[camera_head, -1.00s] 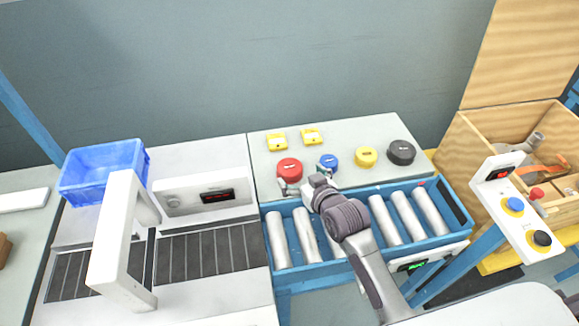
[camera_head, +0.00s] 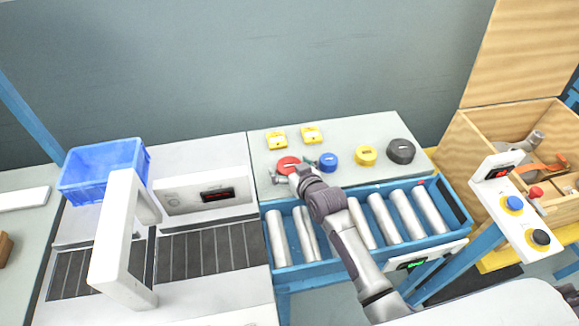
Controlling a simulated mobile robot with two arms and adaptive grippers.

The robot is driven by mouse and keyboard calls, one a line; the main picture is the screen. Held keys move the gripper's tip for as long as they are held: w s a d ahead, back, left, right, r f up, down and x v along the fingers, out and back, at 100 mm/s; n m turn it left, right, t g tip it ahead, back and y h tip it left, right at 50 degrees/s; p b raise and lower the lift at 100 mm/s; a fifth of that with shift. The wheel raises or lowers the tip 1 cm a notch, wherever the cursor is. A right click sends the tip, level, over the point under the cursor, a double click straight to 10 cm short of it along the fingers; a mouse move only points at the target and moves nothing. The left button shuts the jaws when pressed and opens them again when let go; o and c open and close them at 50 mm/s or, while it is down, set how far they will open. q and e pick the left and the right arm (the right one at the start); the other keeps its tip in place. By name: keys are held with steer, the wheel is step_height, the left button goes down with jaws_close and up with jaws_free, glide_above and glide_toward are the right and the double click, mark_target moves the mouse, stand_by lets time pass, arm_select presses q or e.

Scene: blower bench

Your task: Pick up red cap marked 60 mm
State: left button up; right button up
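The red cap (camera_head: 287,161) sits on the light panel behind the blue roller tray, at the left end of a row of round caps. A marking shows on its top but is too small to read. My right gripper (camera_head: 289,172) is at the front of the red cap, with its fingers spread to either side. The gripper and wrist cover the cap's front edge, and I cannot tell whether the fingers touch it. My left gripper is not in view.
A blue cap (camera_head: 328,161), a yellow cap (camera_head: 366,155) and a black cap (camera_head: 401,151) stand to the right. The blue tray (camera_head: 283,273) holds several metal cylinders. A blue bin (camera_head: 104,168) is at left.

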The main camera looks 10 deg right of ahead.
steer(key=c, duration=0.6)
